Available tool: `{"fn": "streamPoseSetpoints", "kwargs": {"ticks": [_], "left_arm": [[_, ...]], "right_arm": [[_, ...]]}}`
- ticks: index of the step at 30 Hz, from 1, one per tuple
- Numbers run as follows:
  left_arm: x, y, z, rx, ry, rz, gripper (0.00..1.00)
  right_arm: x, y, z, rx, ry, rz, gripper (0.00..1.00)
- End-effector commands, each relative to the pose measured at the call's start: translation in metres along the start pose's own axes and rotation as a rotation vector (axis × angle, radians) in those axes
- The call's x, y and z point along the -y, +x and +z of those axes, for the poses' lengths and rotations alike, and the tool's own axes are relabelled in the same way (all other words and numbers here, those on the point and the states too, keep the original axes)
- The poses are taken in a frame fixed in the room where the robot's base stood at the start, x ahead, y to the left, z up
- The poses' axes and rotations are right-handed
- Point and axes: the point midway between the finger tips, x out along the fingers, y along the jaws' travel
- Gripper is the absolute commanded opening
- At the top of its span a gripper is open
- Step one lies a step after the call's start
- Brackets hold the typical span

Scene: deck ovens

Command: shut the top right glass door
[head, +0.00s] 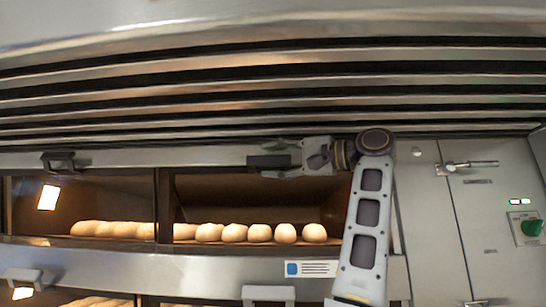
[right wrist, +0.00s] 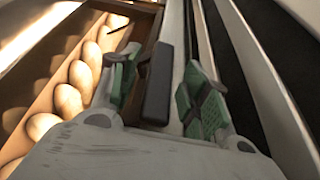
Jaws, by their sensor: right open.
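The top right glass door (head: 225,158) shows as a metal rail with a black handle (head: 268,162) above the right bay of the upper deck. Below it I see into the bay; how far the door stands open I cannot tell. My right gripper (head: 288,160) is at the handle, its arm rising from below. In the right wrist view, the open fingers (right wrist: 160,88) stand on both sides of the dark handle bar (right wrist: 160,85), with gaps visible, so they do not clasp it. My left gripper is not in view.
Round loaves (head: 234,233) lie in a row inside the bay. A left door handle (head: 60,160) sits on the same rail. Slatted vents (head: 270,85) run above. A control panel with a green knob (head: 530,227) is at the right. A lower deck handle (head: 268,293) is below.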

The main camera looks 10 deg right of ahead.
Motion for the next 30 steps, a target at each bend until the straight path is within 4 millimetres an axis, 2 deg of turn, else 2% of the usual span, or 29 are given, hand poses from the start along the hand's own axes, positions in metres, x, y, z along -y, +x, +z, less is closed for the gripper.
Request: {"fn": "streamPoseSetpoints", "kwargs": {"ticks": [5,14,24,30], "left_arm": [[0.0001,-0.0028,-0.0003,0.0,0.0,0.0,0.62],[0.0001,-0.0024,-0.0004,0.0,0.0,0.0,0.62],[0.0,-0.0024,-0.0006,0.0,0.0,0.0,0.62],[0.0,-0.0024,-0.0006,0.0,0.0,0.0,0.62]], "right_arm": [[0.0004,0.0072,-0.0004,-0.002,0.0,-0.001,0.46],[-0.0002,0.0079,-0.0002,-0.001,0.0,-0.001,0.45],[-0.0002,0.0077,-0.0001,-0.001,0.0,0.0,0.01],[-0.0003,0.0077,-0.0002,-0.001,0.0,0.0,0.0]]}}
